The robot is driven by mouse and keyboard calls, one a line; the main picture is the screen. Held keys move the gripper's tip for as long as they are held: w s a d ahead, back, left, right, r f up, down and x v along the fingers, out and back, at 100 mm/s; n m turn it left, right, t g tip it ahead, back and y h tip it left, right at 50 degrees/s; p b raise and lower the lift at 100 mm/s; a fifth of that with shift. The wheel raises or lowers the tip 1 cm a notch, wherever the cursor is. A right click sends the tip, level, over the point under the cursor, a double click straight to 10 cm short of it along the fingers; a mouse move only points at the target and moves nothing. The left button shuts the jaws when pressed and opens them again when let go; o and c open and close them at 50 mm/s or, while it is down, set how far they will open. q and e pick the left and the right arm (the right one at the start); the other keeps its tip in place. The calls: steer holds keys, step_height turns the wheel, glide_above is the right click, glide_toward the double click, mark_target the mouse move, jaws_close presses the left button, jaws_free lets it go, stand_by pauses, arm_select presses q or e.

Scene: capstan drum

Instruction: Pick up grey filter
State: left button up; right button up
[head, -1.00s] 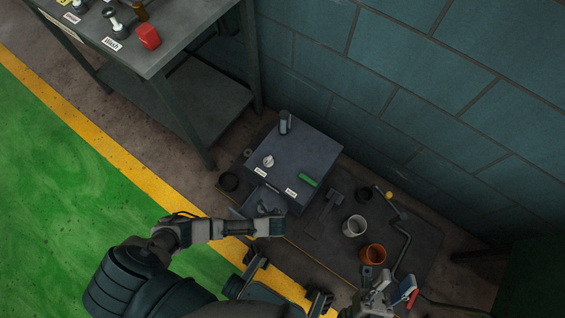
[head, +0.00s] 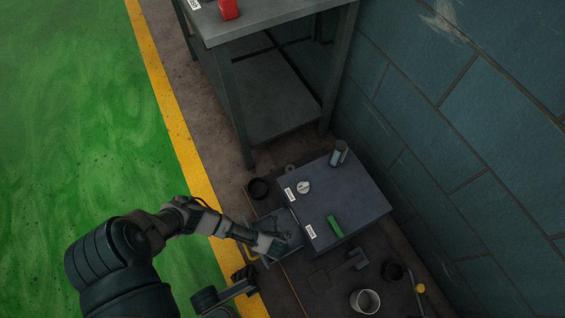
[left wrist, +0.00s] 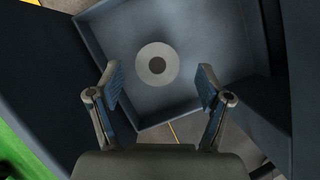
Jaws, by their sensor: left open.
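The grey filter is a light grey ring (left wrist: 157,50) with a dark centre. It lies on the floor of an open blue-grey drawer (left wrist: 215,30) in the left wrist view. My left gripper (left wrist: 160,76) is open and empty, with its two fingertips on either side of the ring in the picture. The ring is just beyond the fingertips; I cannot tell the exact gap. In the head view my left gripper (head: 272,242) is over the drawer and hides much of its inside.
The drawer juts from a grey box (head: 345,197) bearing a white knob (head: 303,187), a green bar (head: 334,226) and a grey cylinder (head: 339,153). A table (head: 270,22) stands behind; a block wall is right.

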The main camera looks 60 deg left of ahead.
arm_select(q)
steer(key=x, duration=0.1)
steer(key=b+x, duration=0.1)
steer(key=x, duration=0.1)
steer(key=shift+s+d, duration=0.15)
steer(key=shift+s, duration=0.2)
steer(key=shift+w+a+f, duration=0.1)
steer(key=shift+w+a, duration=0.2)
steer(key=shift+a, duration=0.15)
steer(key=shift+d, duration=0.3)
steer(key=c, duration=1.3)
